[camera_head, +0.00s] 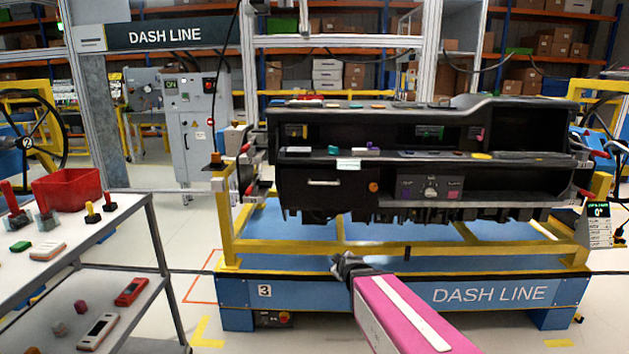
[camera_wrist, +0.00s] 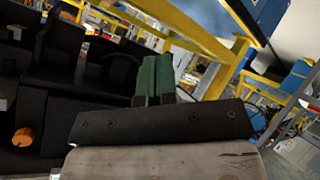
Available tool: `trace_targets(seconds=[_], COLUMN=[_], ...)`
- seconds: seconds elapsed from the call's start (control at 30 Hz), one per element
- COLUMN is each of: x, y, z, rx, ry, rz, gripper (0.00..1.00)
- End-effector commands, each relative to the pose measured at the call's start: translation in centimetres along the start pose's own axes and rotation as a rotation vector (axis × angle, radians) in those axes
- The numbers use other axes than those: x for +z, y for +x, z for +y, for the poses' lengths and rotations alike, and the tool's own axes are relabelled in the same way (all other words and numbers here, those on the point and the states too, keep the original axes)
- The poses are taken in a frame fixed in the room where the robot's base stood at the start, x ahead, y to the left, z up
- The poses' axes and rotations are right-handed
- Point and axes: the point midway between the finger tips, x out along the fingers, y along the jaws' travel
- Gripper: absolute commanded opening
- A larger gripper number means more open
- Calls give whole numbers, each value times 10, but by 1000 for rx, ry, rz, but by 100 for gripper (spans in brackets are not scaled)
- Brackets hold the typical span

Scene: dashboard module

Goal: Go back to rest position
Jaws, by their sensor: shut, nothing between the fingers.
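My gripper (camera_head: 350,266) is in the lower middle of the head view, at the end of my pink and white arm. It is in front of the blue and yellow stand, below the black dashboard module (camera_head: 325,190). In the wrist view its green fingers (camera_wrist: 155,78) are together with nothing between them. The dark underside of the dashboard module (camera_wrist: 60,105) fills the left of that view. I cannot tell the exact gap between my gripper and the module.
The yellow frame (camera_head: 400,248) and blue base (camera_head: 385,292) of the stand are close to my gripper. A grey shelf cart (camera_head: 150,235) with a red bin (camera_head: 68,187) and several small parts stands at the left. Floor shows between cart and stand.

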Motion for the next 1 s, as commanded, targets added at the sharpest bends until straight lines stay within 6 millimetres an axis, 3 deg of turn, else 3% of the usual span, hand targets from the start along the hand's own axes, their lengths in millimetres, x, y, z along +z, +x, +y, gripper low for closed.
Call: trace_targets(seconds=[0.17,0.3,0.5,0.7,1.0], x=[57,98,138,153,154], y=[-20,-47,-90,-112,-113], z=[-15,-26,-36,-39,-40], rx=[-171,-253,-287,-279,-278], ry=[258,464,693,789,798], rz=[-272,-520,-837,-989,-1002], gripper=[0,0,0,0,0])
